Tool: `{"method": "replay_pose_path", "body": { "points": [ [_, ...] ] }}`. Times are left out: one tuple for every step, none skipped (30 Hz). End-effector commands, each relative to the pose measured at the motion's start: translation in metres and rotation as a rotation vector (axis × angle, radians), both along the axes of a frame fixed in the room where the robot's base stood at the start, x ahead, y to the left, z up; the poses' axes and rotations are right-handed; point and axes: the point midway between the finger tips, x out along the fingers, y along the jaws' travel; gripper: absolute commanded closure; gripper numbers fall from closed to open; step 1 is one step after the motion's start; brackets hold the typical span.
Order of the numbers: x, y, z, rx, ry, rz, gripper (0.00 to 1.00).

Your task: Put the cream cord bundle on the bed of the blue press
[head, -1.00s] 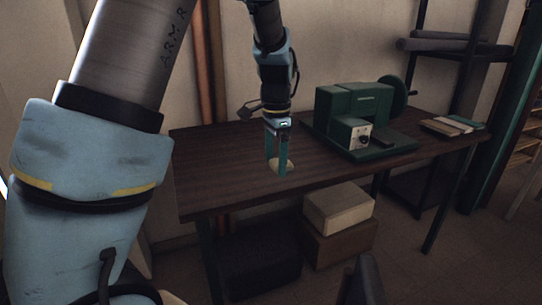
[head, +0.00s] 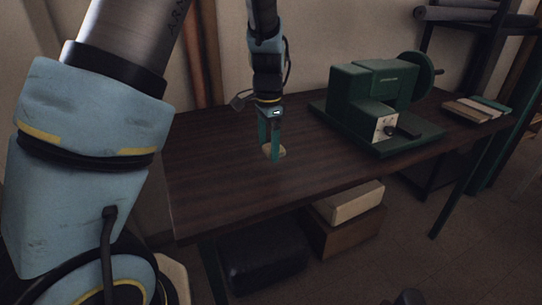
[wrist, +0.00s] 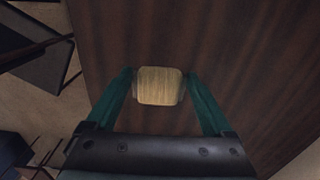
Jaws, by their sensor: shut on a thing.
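The cream cord bundle (wrist: 160,86) is a small pale block with fine lengthwise strands. It sits between the two green fingers of my gripper (head: 268,152), which is shut on it. In the head view the bundle (head: 279,152) shows low at the fingertips, over the left part of the dark wooden table. I cannot tell whether it touches the tabletop. The only press-like machine (head: 376,95) in view looks dark green, not blue. It has a flat base plate, a pale dial panel and a round wheel, and stands right of my gripper, apart from it.
The table (head: 225,190) is bare between my gripper and the machine. Several flat bars or books (head: 475,109) lie at its right end. Boxes (head: 348,203) and a dark bin (head: 262,262) stand underneath. A rack (head: 470,40) with rolls is behind on the right.

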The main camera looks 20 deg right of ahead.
Motion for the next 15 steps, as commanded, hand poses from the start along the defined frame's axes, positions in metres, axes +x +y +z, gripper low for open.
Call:
{"method": "replay_pose_path", "body": {
  "points": [
    [0.0,0.0,-0.005,0.001,0.001,0.0,0.75],
    [0.0,0.0,-0.008,0.002,0.001,0.0,0.75],
    [0.0,0.0,-0.011,0.001,0.001,0.0,0.75],
    [0.0,0.0,-0.012,0.0,0.001,0.0,0.75],
    [0.0,0.0,-0.014,0.0,0.0,0.001,0.75],
    [0.0,0.0,-0.017,0.0,0.001,0.001,0.75],
    [0.0,0.001,-0.021,0.001,0.002,0.001,0.75],
    [0.0,0.001,-0.024,0.003,0.002,0.0,0.75],
    [0.0,0.001,-0.03,0.003,0.002,0.001,0.75],
    [0.0,0.001,-0.034,0.003,0.003,0.002,0.75],
    [0.0,0.001,-0.039,0.003,0.003,0.001,0.75],
    [0.0,0.001,-0.044,0.002,0.002,0.001,0.75],
    [0.0,0.001,-0.047,0.002,0.002,0.002,0.75],
    [0.0,0.001,-0.049,0.001,0.001,0.002,0.75],
    [0.0,0.001,-0.05,0.0,0.0,0.001,0.75]
  ]
}}
